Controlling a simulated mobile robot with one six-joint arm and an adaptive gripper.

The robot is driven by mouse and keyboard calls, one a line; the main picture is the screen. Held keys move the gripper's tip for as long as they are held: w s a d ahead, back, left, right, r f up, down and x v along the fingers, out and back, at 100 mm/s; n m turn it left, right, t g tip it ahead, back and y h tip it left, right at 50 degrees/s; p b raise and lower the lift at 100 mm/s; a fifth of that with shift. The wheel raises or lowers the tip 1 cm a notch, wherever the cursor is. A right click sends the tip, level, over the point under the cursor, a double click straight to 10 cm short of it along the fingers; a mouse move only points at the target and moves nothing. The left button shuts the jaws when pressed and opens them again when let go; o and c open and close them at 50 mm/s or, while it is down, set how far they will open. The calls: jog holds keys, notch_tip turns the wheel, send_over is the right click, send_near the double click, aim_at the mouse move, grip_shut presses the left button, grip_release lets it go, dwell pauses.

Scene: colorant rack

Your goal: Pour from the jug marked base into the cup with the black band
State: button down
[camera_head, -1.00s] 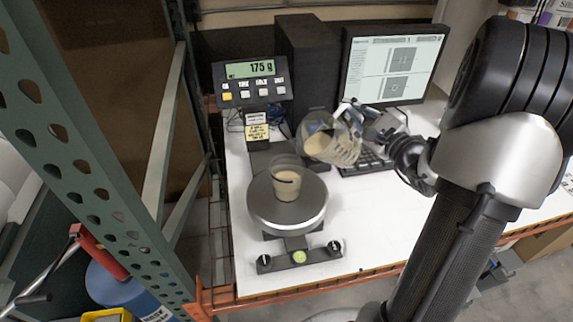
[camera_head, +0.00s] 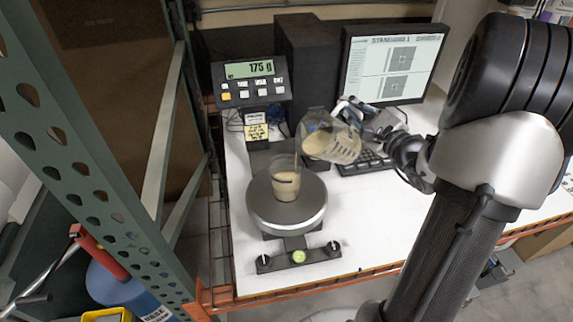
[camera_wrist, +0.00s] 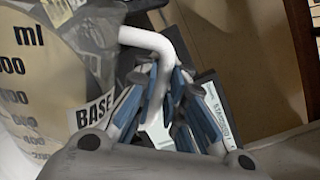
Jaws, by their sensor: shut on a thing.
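The clear jug (camera_head: 331,138) holds cream liquid and is tilted to the left, its mouth up and right of the cup. In the wrist view the jug (camera_wrist: 50,75) shows volume marks and a label reading BASE. My gripper (camera_head: 352,108) is shut on the jug's white handle; the fingers also show in the wrist view (camera_wrist: 158,95). The clear cup (camera_head: 286,184) stands upright on the scale's round plate (camera_head: 300,212) with cream liquid in it and a short black band on its side. A faint thin line runs between jug lip and cup. The display (camera_head: 250,68) reads 175 g.
A dark box (camera_head: 306,65) stands behind the scale. A green perforated rack post (camera_head: 85,130) is at the left. The white table (camera_head: 385,215) is clear to the right of the scale.

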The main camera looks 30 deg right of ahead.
jog(key=shift+s+a+r, duration=0.1)
jog(key=shift+a+r, duration=0.15)
jog(key=shift+r, duration=0.05)
jog(key=shift+d, duration=0.15)
jog(key=shift+a+r, duration=0.15)
jog(key=shift+a, duration=0.05)
jog(key=shift+d, duration=0.1)
jog(key=shift+a+r+n, duration=0.25)
jog(key=shift+n, duration=0.15)
dwell(0.7)
jog(key=shift+d, duration=0.1)
